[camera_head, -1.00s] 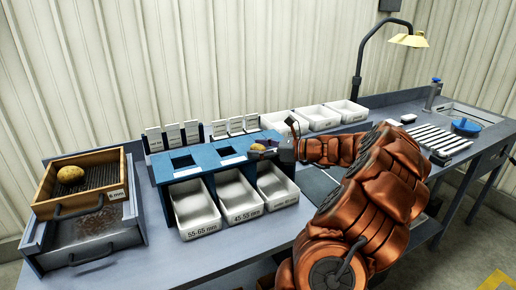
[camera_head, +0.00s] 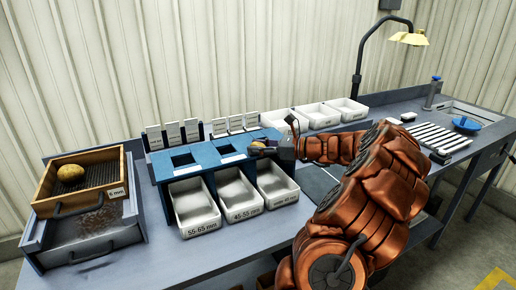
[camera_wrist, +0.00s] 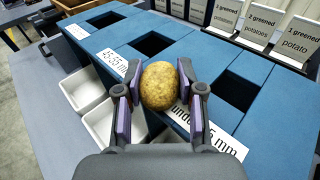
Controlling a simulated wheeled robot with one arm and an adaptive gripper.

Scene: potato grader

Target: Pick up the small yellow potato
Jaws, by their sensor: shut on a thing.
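The small yellow potato (camera_wrist: 159,86) is between the two purple-padded fingers of my gripper (camera_wrist: 160,98) in the wrist view. My gripper is shut on it, with a pad against each side. They are over the blue grader top (camera_wrist: 192,50), close to the right-hand square hole and the "under" size label. In the head view the potato (camera_head: 257,147) shows at the tip of my gripper (camera_head: 262,149), above the right end of the blue top. Whether it touches the top is hard to tell.
White bins (camera_head: 194,208) stand under the grader's front. Another yellow potato (camera_head: 71,173) lies in the wooden sieve tray (camera_head: 122,165) at left. Upright label cards (camera_head: 191,131) line the back. White trays (camera_head: 347,109) and a lamp (camera_head: 409,39) stand further right.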

